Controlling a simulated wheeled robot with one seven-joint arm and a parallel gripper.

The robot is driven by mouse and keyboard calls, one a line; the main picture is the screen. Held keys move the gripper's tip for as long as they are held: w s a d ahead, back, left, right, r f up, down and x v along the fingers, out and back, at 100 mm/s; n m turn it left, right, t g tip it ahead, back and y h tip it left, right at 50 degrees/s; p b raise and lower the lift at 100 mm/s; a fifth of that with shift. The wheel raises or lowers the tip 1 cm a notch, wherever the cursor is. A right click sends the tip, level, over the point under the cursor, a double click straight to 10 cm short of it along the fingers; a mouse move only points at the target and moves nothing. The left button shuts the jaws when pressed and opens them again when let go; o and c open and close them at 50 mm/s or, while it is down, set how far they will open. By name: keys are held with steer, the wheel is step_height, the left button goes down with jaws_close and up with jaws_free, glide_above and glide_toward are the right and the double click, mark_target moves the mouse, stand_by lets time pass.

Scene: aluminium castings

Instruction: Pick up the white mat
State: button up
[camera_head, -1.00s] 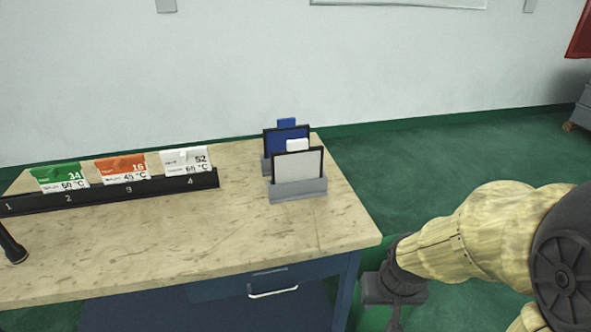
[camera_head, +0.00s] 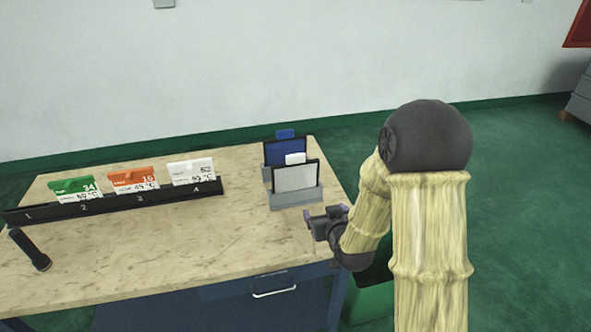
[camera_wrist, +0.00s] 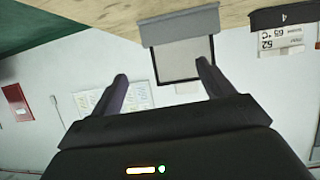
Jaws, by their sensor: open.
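The white mat (camera_head: 296,178) is a pale panel with a dark edge and a white tab on top. It stands upright in a grey holder (camera_head: 297,198) at the right end of the table. My gripper (camera_head: 326,214) is open and empty, just right of and in front of the holder, apart from the mat. In the wrist view, which is upside down, the white mat (camera_wrist: 184,60) shows beyond the open fingers, nearer the right finger. The holder hides the mat's lower edge.
A blue mat (camera_head: 284,151) with a blue tab stands in another holder just behind. A black numbered rack (camera_head: 120,203) holds green, orange and white cards on the left. A black torch-like object (camera_head: 30,250) lies front left. The table's (camera_head: 190,245) front middle is clear.

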steer(key=w+a+r+t+y+p, duration=0.1)
steer(key=a+r+t+y+p, duration=0.1)
steer(key=a+r+t+p, duration=0.2)
step_height(320, 180, up, 2)
steer(key=shift+w, duration=0.3)
steer(key=shift+a, duration=0.15)
